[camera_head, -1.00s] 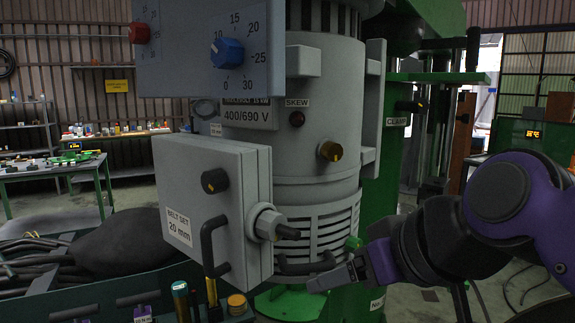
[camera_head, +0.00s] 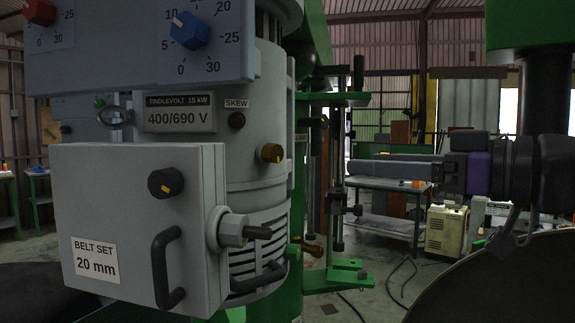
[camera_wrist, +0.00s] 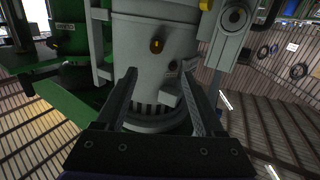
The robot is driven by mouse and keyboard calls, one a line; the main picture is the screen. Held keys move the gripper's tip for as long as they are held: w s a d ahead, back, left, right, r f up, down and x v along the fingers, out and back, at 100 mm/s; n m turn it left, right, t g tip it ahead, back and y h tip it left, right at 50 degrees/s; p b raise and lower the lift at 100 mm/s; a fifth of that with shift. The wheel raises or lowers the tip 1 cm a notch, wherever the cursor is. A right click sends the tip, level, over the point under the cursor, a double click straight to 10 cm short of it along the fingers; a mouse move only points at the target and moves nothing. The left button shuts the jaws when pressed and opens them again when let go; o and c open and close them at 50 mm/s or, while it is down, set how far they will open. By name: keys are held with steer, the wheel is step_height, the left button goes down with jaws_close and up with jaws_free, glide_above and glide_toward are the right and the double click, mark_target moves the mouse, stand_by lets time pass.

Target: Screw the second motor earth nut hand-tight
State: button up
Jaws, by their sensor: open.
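The grey motor (camera_head: 262,135) stands upright left of centre in the head view, with a rating plate reading 400/690 V. It also fills the middle of the wrist view (camera_wrist: 135,40), tilted. My gripper (camera_head: 350,165) is right of the motor in the head view, apart from it and pointing left. In the wrist view its two fingers (camera_wrist: 159,72) are spread with nothing between them. I cannot make out an earth nut or its stud in either view.
A control panel (camera_head: 130,40) hangs above. A green stand (camera_head: 335,280) is behind. A workbench (camera_head: 390,185) stands farther back.

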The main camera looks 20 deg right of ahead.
mark_target(278, 153)
steer(key=x, duration=1.7)
steer(key=shift+w+d+r, duration=0.15)
steer(key=shift+d+r, duration=0.1)
steer(key=shift+r, duration=0.05)
jaws_close()
